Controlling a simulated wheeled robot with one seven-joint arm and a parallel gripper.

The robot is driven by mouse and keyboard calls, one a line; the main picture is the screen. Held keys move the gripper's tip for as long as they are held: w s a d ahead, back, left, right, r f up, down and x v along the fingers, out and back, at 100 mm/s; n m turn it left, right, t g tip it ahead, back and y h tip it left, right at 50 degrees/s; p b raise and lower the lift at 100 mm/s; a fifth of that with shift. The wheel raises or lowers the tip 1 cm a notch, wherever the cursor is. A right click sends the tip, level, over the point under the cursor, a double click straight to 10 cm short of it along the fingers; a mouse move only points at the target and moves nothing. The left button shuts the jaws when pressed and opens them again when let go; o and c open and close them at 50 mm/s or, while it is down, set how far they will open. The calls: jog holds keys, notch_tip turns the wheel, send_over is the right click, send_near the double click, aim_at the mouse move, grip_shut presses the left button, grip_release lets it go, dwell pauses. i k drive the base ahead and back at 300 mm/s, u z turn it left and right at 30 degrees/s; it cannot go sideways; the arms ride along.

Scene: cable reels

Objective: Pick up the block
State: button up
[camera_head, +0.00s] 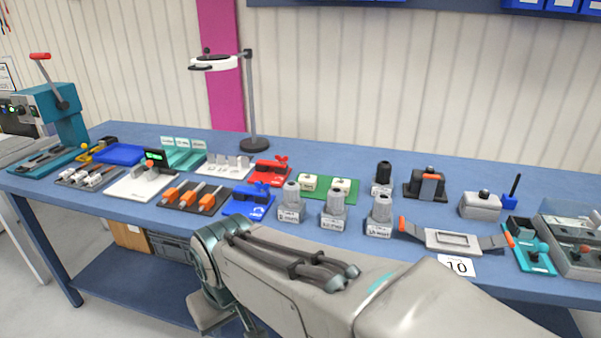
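Several things could be the block, and I cannot tell which is meant. A grey block with a dark knob (480,206) sits at the right of the blue table (330,146). Two small whitish blocks, a left one (307,183) and a right one (341,186), sit on a green mat (352,195) near the middle. My arm crosses the lower front of the view and bends down at the table's front edge. My gripper's fingers do not show; nothing on the table is seen held.
Grey labelled holders (290,205) stand along the front edge, with a strapped grey device (452,240) to their right. A lamp (251,105) stands at the back. A teal press (55,112) stands far left. The back middle of the table is fairly clear.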

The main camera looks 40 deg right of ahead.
aim_at(344, 185)
jog(key=z, duration=0.85)
jog(key=i, duration=1)
jog(key=z, duration=0.95)
